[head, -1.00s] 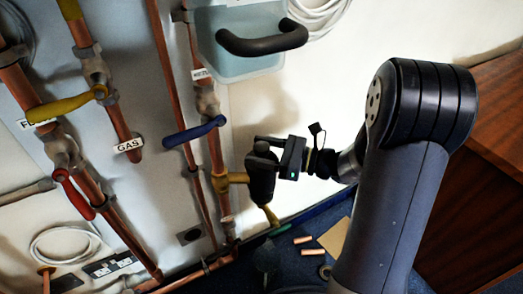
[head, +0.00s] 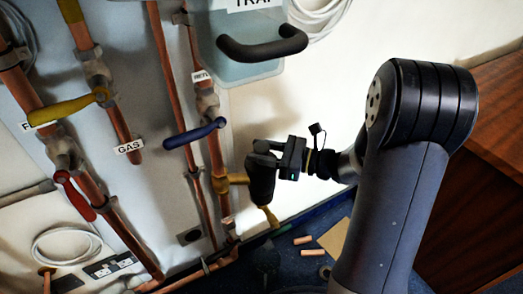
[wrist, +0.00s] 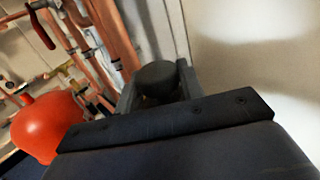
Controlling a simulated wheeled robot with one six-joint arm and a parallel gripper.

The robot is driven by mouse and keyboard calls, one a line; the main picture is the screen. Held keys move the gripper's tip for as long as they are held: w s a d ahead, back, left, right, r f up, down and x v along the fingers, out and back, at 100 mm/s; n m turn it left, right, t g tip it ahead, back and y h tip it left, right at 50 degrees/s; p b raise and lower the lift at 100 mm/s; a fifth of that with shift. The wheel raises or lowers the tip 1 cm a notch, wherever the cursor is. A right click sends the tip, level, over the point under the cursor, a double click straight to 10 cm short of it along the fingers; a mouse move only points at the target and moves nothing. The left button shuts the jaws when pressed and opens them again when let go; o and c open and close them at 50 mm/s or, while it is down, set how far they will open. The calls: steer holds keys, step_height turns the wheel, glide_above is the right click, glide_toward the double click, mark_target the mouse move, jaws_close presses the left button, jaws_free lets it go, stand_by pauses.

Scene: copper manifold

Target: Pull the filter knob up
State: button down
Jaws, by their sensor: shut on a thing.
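The filter is a dark body (head: 261,184) on a brass side fitting (head: 236,180), right of a copper pipe in the head view. My gripper (head: 265,152) is at its top, reaching in from the right. In the wrist view a dark round knob (wrist: 156,76) sits between the two fingers of my gripper (wrist: 158,88), which are shut on it. The fingers hide the knob's sides, and in the head view the dark knob and fingers blend together. I cannot tell how far the knob stands up from the body.
A blue lever (head: 194,133) is on the pipe left of the filter. A clear box (head: 240,65) with a black handle (head: 262,46) hangs above. Yellow (head: 60,111) and red levers (head: 74,196) are farther left. A red rounded thing (wrist: 48,128) shows at left in the wrist view.

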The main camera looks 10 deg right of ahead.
mark_target(262, 146)
step_height(262, 146, up, 8)
steer(key=p, duration=0.7)
steer(key=c, duration=0.9)
jaws_free()
steer(key=shift+f, duration=0.1)
steer(key=shift+c, duration=0.2)
steer(key=shift+d, duration=0.1)
steer(key=p+v, duration=0.1)
steer(key=v, duration=0.9)
steer(key=shift+s+d, duration=0.15)
steer(key=shift+d, duration=0.15)
steer(key=shift+a, duration=0.1)
